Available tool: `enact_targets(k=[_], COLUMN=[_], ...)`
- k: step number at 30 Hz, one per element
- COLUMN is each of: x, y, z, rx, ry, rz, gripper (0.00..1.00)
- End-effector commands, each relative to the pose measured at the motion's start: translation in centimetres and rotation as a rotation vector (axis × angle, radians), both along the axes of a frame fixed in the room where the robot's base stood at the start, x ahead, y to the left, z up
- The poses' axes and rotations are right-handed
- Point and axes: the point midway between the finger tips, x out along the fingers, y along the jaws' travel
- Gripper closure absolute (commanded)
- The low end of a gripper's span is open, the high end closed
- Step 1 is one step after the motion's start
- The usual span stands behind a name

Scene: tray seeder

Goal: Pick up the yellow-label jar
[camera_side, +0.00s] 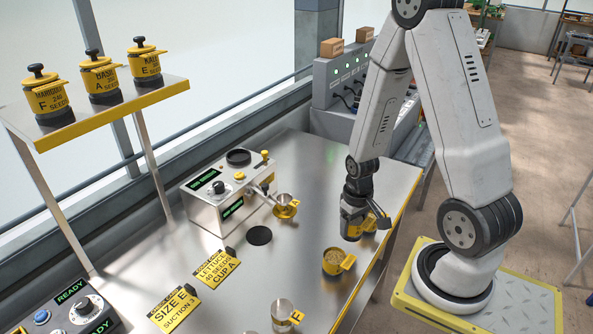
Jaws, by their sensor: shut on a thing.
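My gripper (357,208) points down at the right part of the steel table and is shut on a yellow-label jar (352,231). The gripper hides most of the jar, and its lettering cannot be read. I cannot tell whether its base touches the table. Three more yellow-labelled jars with black knobbed lids stand upright on the shelf at upper left: one marked F (46,99), one marked A (102,83) and one marked E (145,67).
An open yellow-banded cup (334,263) with seeds stands just in front of my gripper. A clear cup marked F (283,316) stands at the front. A seeder machine (207,211) is left of my gripper. The table's right edge is near.

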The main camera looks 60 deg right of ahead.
Motion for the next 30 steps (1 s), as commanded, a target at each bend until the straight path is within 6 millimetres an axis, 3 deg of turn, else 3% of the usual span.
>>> enact_targets(k=[12,30], x=[0.0,0.0], y=[0.0,0.0], z=[3.7,4.2], rx=[-0.001,0.0], ry=[-0.002,0.0], rz=[0.0,0.0], gripper=[1.0,1.0])
